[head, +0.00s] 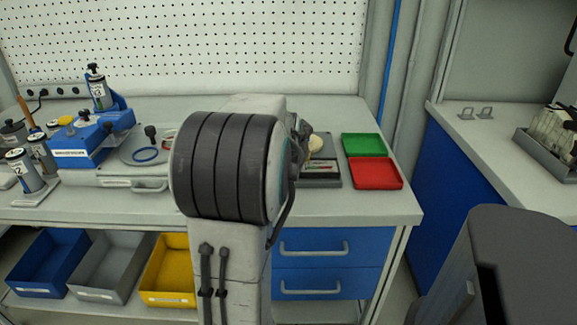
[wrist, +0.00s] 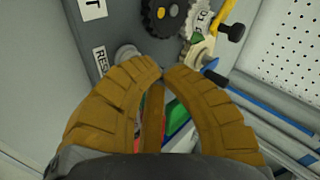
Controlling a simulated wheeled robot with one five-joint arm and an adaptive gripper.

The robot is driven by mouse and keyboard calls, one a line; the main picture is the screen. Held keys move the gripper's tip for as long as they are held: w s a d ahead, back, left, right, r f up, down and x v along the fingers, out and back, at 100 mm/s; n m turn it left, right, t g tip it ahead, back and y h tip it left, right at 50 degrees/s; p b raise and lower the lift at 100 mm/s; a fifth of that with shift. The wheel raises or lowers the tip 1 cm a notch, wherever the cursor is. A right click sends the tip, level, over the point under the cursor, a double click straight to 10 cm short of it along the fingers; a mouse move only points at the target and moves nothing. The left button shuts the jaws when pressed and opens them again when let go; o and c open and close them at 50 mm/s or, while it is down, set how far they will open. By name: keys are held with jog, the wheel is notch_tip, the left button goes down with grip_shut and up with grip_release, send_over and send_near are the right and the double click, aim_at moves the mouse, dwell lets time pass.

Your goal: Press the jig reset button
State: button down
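In the wrist view a pale round button (wrist: 126,52) sits on a grey panel (wrist: 130,12), beside a label reading "RES" (wrist: 101,60) whose end is cut off by my finger. The tips appear just to the right of and below the button in the picture. The left finger overlaps the button's lower edge; I cannot tell whether they touch. In the head view my arm hides the button and the gripper.
A black gear (wrist: 163,17) and a white gear (wrist: 197,20) are by the panel in the wrist view. On the bench, a green tray (head: 364,144) and red tray (head: 375,173) lie right of my arm. A blue fixture (head: 90,140) and bottles stand left. Pegboard (head: 180,45) backs the bench.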

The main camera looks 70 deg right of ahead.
jog(key=shift+r, duration=0.25)
jog(key=shift+r+p, duration=1.85)
jog(key=shift+r, duration=0.55)
jog(key=shift+w, duration=0.1)
